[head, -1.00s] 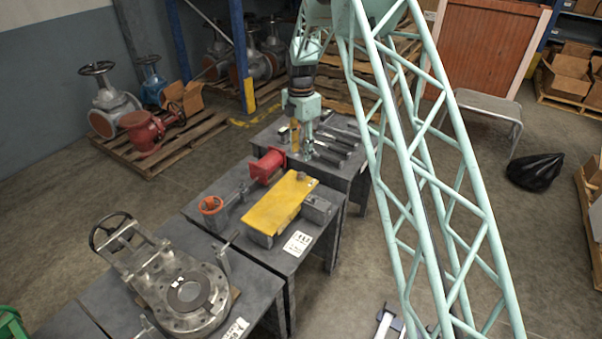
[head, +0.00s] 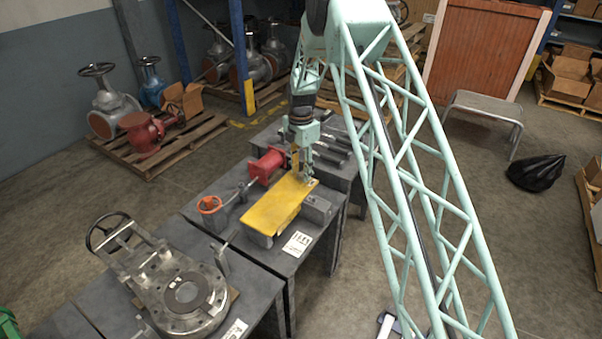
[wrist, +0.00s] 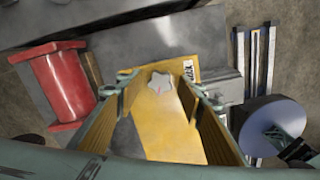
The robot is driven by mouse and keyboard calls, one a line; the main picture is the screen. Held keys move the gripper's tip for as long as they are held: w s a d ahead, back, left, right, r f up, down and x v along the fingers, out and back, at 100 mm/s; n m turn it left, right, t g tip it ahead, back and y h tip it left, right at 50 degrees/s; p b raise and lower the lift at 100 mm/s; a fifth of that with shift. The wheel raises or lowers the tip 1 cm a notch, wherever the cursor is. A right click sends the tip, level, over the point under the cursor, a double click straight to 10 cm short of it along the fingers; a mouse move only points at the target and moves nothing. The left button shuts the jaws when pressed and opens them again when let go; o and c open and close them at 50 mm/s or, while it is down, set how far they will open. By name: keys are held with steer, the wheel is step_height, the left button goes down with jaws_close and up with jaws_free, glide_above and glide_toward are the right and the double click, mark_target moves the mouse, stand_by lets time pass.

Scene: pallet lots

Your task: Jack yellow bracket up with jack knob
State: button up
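The yellow bracket (head: 275,205) is a long flat plate lying on grey blocks on the middle table. A pale star-shaped knob (wrist: 160,82) shows at the bracket's far end in the wrist view, and I take it as the jack knob. My gripper (head: 305,178) points down over that end of the bracket and hides the knob in the head view. In the wrist view my gripper's two fingers (wrist: 163,88) are spread wide, one on each side of the knob, with visible gaps. I cannot tell the exact height between fingertips and knob.
A red flanged spool (head: 267,165) stands left of the bracket, with an orange ring handle (head: 210,204) nearer. A grey block (head: 317,208) is at the bracket's right. A large flanged valve (head: 185,295) lies on the near table. Dark bars lie on the far table.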

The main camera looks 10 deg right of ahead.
steer(key=shift+f, duration=0.1)
steer(key=c, duration=0.9)
steer(key=shift+o, duration=0.2)
steer(key=shift+m, duration=0.6)
